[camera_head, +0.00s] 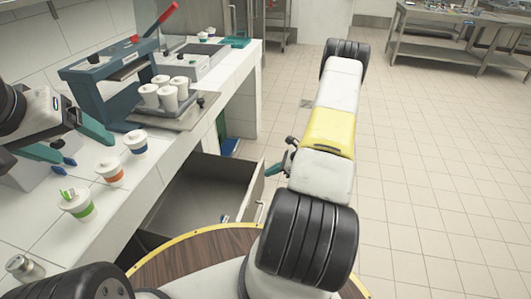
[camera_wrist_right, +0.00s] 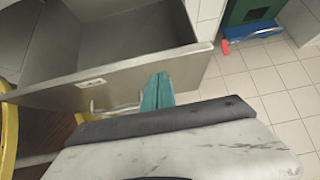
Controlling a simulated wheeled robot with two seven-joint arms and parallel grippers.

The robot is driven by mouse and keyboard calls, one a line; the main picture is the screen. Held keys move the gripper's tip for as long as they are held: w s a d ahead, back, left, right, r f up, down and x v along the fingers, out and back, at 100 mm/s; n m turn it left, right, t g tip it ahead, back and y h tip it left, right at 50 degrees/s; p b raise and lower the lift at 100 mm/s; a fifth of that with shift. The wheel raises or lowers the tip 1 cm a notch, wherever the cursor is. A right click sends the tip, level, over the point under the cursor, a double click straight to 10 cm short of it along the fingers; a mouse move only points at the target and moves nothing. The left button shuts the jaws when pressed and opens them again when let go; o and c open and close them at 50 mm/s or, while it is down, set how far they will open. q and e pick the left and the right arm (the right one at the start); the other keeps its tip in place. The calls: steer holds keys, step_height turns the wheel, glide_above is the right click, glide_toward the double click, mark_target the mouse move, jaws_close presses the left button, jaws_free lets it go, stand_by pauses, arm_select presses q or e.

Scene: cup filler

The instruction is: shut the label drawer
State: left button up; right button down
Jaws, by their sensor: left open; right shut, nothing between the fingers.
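The label drawer (camera_head: 252,187) is pulled out from under the white counter, and its grey inside looks empty. Its front panel also shows in the right wrist view (camera_wrist_right: 60,90), with a small label plate and a bar handle (camera_wrist_right: 112,109). My right gripper (camera_head: 271,170) is at the outer side of the drawer front. In the right wrist view its teal fingers (camera_wrist_right: 157,90) are shut together beside the handle, close against the panel; I cannot tell if they touch. My left gripper (camera_head: 92,151) is open and empty above the counter, near the lidded cups.
On the counter (camera_head: 215,92) stand several lidded cups (camera_head: 110,171), a tray of cups (camera_head: 170,106) and a blue press with a red lever (camera_head: 110,85). The tiled floor (camera_head: 425,170) right of my right arm is clear. A green and blue item (camera_wrist_right: 250,18) lies beyond the drawer.

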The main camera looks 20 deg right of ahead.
steer(key=shift+w+a, duration=0.55)
steer(key=shift+a, duration=0.25)
steer(key=w+a, duration=0.9)
steer(key=a, duration=0.3)
steer(key=w+a, duration=0.9)
steer(key=a, duration=0.3)
steer(key=shift+w+a, duration=0.25)
steer(key=shift+a, duration=0.1)
